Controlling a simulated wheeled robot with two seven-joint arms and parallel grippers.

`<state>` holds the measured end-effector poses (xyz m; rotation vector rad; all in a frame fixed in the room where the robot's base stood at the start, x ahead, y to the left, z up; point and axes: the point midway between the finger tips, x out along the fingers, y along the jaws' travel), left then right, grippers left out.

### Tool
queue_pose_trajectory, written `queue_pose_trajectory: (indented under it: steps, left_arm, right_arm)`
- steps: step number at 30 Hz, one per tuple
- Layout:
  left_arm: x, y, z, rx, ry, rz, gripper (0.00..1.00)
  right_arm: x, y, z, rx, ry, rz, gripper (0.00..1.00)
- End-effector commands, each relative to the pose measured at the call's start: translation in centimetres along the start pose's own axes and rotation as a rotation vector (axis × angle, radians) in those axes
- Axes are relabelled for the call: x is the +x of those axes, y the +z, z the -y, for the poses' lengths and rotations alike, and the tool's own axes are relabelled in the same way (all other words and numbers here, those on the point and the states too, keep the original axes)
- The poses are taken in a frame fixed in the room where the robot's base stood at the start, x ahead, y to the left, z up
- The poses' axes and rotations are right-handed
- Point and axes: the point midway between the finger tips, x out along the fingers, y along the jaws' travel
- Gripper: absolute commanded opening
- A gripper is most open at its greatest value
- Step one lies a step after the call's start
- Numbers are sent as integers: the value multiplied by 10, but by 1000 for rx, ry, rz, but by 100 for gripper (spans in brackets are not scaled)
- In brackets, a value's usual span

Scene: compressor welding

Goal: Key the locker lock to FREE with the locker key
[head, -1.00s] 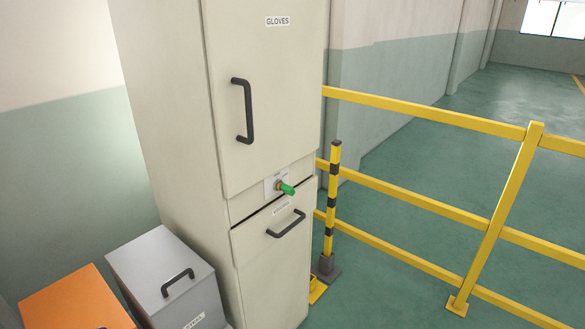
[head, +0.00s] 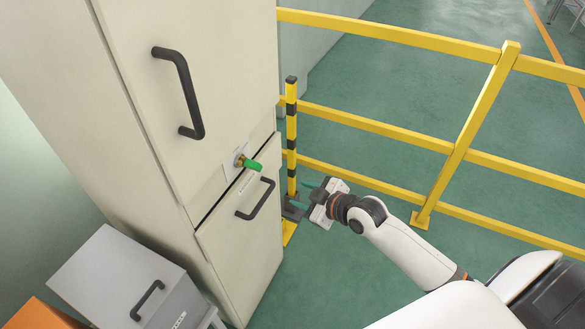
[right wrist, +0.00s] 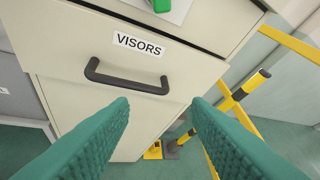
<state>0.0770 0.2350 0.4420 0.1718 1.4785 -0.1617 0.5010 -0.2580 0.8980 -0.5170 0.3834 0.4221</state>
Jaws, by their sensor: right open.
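The locker key, with a green grip (head: 253,165), sits in the locker lock (head: 239,160) on the strip between the locker's upper door and lower drawer. In the right wrist view the green grip (right wrist: 161,5) shows at the top edge, partly cut off. My right gripper (head: 314,193) is open and empty, to the right of and below the key, in front of the locker. In the right wrist view its green fingers (right wrist: 160,104) stand apart below the VISORS drawer handle (right wrist: 126,77). The lock's markings are too small to read. My left gripper is not in view.
The upper door has a black handle (head: 183,92); the drawer has another (head: 257,199). A yellow-black post (head: 291,140) and yellow railing (head: 400,115) stand right of the locker. A grey box (head: 120,280) and an orange one (head: 42,315) stand at lower left. Open floor lies between locker and railing.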

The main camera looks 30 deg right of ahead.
Motion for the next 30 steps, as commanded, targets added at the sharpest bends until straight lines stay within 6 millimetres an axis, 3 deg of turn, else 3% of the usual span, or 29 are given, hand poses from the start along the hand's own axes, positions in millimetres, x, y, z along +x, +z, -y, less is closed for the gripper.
queue_pose_trajectory:
  steps: [1, 3, 7, 11, 14, 24, 30]
  left_arm:
    - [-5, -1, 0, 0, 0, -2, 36]
    - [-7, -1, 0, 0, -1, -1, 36]
    - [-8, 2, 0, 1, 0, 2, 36]
    - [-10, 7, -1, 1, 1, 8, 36]
    - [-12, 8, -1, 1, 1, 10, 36]
    - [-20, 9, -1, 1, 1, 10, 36]
    - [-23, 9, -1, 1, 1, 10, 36]
  right_arm:
    - [-12, 32, 5, -42, 8, 50, 44]
    - [-25, 61, 7, -88, 21, 100, 44]
    - [-41, 93, 6, -142, 36, 157, 44]
    - [-42, 104, 5, -158, 41, 175, 44]
    - [-31, 106, 5, -156, 40, 176, 44]
    - [32, 117, 2, -154, 40, 175, 44]
    - [60, 121, 0, -156, 40, 174, 44]
